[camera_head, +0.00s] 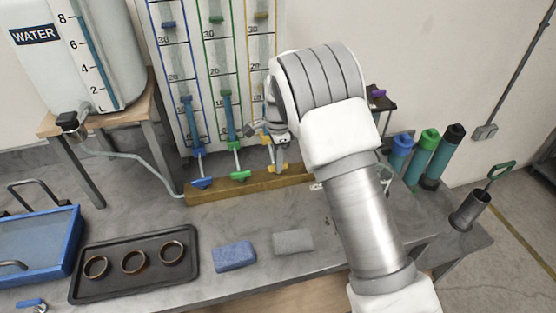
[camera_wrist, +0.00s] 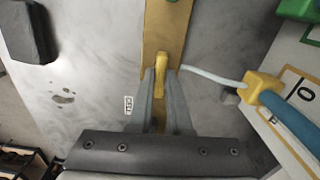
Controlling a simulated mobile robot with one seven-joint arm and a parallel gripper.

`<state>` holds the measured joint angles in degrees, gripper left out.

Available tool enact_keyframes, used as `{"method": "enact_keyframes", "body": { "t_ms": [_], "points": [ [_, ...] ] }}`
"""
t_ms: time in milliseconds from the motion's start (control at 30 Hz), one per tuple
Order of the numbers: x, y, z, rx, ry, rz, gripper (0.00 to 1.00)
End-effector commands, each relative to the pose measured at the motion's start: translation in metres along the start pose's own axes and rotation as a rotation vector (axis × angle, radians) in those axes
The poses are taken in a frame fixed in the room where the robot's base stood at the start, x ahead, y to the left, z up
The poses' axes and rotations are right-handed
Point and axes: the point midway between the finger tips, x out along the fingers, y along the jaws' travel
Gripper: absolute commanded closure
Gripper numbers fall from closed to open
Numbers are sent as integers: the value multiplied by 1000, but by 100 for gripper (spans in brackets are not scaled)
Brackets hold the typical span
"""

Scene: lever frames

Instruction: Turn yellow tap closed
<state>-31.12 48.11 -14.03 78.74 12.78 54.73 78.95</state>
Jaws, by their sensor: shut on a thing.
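The yellow tap (camera_wrist: 160,66) rises from a wooden strip in the middle of the wrist view. My gripper (camera_wrist: 161,76) is shut on the tap's handle, with one finger on each side of it. In the head view the yellow tap (camera_head: 279,168) is at the foot of the yellow-marked gauge, partly hidden by my arm. A pale tube runs from beside the tap to a yellow fitting (camera_wrist: 263,86) on a blue column in the wrist view.
The green tap (camera_head: 240,175) and blue tap (camera_head: 203,183) stand left on the same wooden strip (camera_head: 214,192). A blue sponge (camera_head: 234,256), grey block (camera_head: 293,241) and black tray (camera_head: 83,289) with rings lie in front. Bottles (camera_head: 429,152) stand right.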

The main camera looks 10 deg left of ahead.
Motion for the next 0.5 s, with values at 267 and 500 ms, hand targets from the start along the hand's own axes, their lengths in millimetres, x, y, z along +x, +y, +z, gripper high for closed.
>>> {"method": "enact_keyframes", "body": {
  "t_ms": [267, 500],
  "points": [
    [-1, -1, 0, 56, 1, -3, 100],
    [-1, -1, 0, 61, 0, -3, 100]
  ]
}}
